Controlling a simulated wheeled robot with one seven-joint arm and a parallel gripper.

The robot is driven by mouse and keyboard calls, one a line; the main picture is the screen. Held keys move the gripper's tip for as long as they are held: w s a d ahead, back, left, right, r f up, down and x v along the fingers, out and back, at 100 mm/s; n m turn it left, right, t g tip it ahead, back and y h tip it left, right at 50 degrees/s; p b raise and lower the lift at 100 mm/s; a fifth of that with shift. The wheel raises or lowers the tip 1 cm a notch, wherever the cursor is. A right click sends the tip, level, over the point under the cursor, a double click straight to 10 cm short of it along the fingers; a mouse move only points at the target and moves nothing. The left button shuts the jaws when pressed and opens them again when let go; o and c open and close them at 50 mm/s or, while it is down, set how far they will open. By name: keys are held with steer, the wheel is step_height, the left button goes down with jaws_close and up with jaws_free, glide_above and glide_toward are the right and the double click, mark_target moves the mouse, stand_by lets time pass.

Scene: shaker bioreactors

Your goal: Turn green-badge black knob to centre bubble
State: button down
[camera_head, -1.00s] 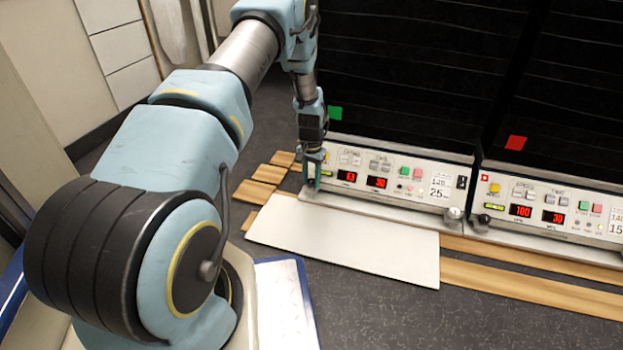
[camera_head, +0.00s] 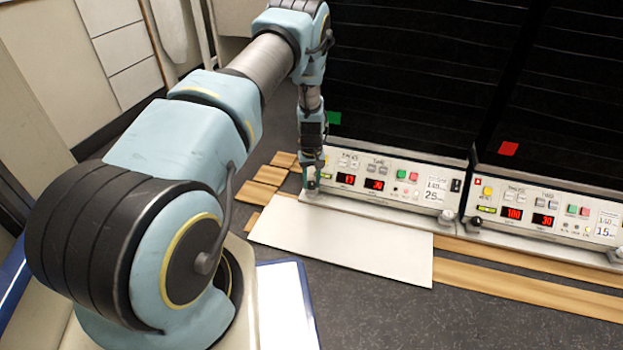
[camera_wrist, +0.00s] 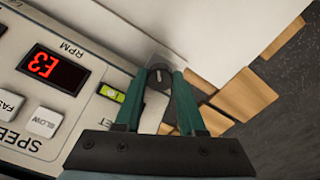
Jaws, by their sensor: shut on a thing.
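The green badge (camera_head: 334,118) is on the dark front of the left shaker (camera_head: 385,182). My gripper (camera_head: 312,186) is at the lower left corner of this shaker's control panel, pointing down. In the wrist view my gripper (camera_wrist: 158,84) has its two green fingers shut on the black knob (camera_wrist: 159,70), whose dark top shows between and beyond the fingertips. A small yellow-green bubble level (camera_wrist: 111,93) is on the panel beside the knob. Its bubble is too small to place surely. In the head view the fingers hide the knob.
A second shaker (camera_head: 545,215) with a red badge (camera_head: 509,149) stands to the right. A white board (camera_head: 345,242) and wooden planks (camera_head: 525,285) lie on the dark floor in front.

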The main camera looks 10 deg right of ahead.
steer(key=shift+n, duration=0.6)
steer(key=c, duration=0.5)
jaws_free()
steer(key=shift+d, duration=0.1)
